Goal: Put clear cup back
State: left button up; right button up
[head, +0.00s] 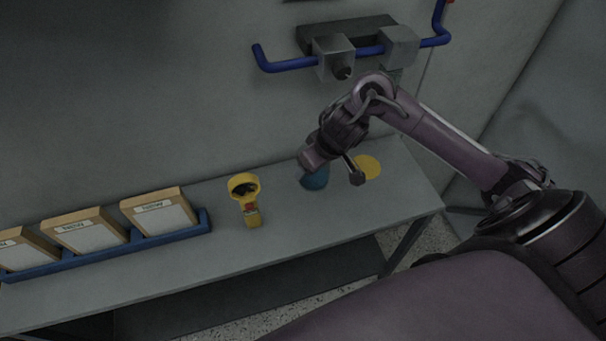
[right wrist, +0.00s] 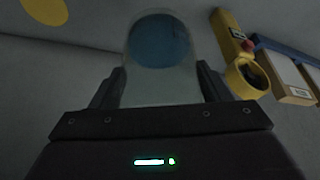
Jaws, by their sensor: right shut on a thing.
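The clear cup (right wrist: 155,88) is see-through and stands out in the right wrist view between the two fingers of my right gripper (right wrist: 162,80). The gripper is shut on it. A round blue patch (right wrist: 160,42) shows at the cup's far end; I cannot tell whether it is part of the cup or lies behind it. In the head view my right gripper (head: 332,171) is over the right part of the table, by a blue round shape (head: 316,181) that it partly hides. The cup is hard to make out there. My left gripper is not in view.
A yellow disc (head: 369,166) lies on the grey table (head: 300,232) just right of the gripper. A yellow scanner-like tool (head: 246,197) stands to the left. Several labelled boxes (head: 160,208) sit in a blue rack (head: 190,226). A blue pipe (head: 290,64) runs along the wall above.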

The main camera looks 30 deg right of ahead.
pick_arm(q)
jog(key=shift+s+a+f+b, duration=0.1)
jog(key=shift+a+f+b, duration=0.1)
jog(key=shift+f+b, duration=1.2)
pick_arm(e)
jog(key=shift+s+f, duration=0.1)
jog(key=shift+f, duration=8.75)
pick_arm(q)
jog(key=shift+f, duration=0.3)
pick_arm(e)
jog(key=shift+f, duration=0.15)
jog(key=o, duration=1.1)
jog(key=shift+c, duration=0.2)
jog(key=shift+r+p, duration=0.3)
pick_arm(q)
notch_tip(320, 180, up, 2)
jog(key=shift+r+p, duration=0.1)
jog(key=shift+p, duration=0.8)
pick_arm(e)
jog(key=v, duration=1.1)
jog(key=shift+s+r, duration=0.3)
